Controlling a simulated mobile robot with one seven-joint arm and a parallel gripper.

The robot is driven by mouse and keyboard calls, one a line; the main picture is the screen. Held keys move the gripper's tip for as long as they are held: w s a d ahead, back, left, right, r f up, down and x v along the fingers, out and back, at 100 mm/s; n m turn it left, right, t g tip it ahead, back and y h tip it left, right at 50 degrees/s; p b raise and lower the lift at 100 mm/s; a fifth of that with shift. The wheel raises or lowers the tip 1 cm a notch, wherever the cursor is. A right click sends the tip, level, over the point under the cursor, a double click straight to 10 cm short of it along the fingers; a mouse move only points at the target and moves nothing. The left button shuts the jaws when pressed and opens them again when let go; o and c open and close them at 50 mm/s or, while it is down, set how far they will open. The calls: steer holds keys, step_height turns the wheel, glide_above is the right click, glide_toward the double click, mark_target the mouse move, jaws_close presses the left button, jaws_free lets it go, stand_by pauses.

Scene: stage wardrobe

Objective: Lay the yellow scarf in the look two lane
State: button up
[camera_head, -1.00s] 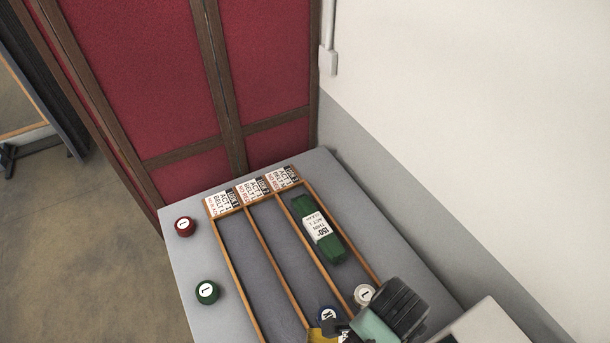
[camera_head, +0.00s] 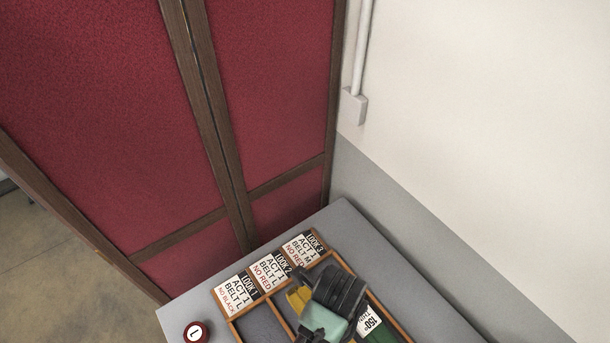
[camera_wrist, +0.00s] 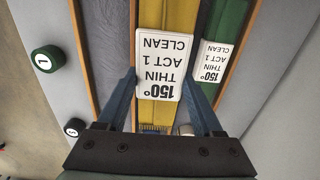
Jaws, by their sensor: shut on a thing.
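The yellow scarf (camera_wrist: 167,25) has a white label reading 150°, THIN, ACT 1, CLEAN. My gripper (camera_wrist: 162,98) is shut on it, one blue finger on each side. In the head view a small yellow part of the scarf shows beside my gripper, close to the look cards; the arm hides the rest. In the wrist view the scarf lines up with the middle lane, marked by the LOOK 2 card (camera_head: 269,271), between two wooden dividers. I cannot tell whether it touches the lane floor. A green scarf (camera_wrist: 232,22) with a similar label is in the right lane.
The LOOK 1 card (camera_head: 237,292) and LOOK 3 card (camera_head: 303,248) flank the middle card. The left lane (camera_wrist: 106,30) looks empty in the wrist view. A red disc (camera_head: 195,331) and a green disc (camera_wrist: 46,60) stand left of the rack. A red folding screen (camera_head: 100,110) stands behind.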

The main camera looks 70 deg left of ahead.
step_height(320, 180, down, 5)
steer(key=shift+d+f, duration=0.1)
steer(key=shift+f+p, duration=0.3)
steer(key=shift+f, duration=2.05)
steer(key=shift+f, duration=0.1)
steer(key=shift+f, duration=0.1)
steer(key=o, duration=1.1)
step_height(320, 180, up, 12)
steer(key=shift+r, duration=0.2)
